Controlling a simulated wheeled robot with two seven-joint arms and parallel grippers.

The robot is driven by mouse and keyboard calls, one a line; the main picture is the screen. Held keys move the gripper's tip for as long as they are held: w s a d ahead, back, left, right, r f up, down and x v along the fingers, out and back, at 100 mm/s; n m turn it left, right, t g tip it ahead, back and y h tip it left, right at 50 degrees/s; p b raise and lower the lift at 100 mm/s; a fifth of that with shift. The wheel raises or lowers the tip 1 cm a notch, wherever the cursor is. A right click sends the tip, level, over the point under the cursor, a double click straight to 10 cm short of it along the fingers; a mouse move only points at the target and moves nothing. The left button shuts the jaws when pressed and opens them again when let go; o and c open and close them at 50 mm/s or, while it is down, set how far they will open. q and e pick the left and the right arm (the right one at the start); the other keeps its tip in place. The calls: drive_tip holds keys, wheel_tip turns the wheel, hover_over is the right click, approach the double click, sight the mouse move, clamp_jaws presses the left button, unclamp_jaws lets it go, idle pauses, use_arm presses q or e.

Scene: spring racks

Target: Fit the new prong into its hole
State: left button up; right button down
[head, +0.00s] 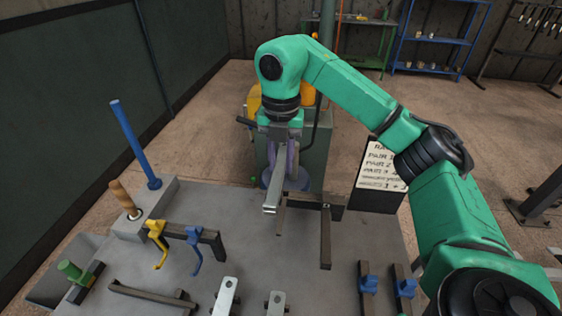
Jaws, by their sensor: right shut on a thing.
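My right gripper (280,148) hangs over the far edge of the bench, pointing down. It is shut on a pale grey bar (271,196), which looks like the new prong and slants down toward the bench. The gripper's fingers are partly lost against purple and grey shapes behind them. A dark angled bracket (325,222) is just right of the bar's lower end; I cannot tell whether they touch. The prong's hole cannot be made out. My left gripper is not in view.
The grey bench (245,262) holds a dark rail with a yellow hook (158,243) and a blue hook (194,250), a tall blue rod (135,145), a wooden peg (124,198) and pale metal plates (226,296). Blue clamps (405,288) stand at right. The bench middle is fairly clear.

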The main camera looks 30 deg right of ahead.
sight(273, 198)
drive_tip(key=shift+s+a, duration=1.05)
drive_tip(key=shift+s, duration=0.3)
drive_tip(key=shift+s+a, duration=1)
drive_tip(key=shift+s, duration=0.4)
drive_tip(key=shift+s+a, duration=1.05)
drive_tip(key=shift+s, duration=0.3)
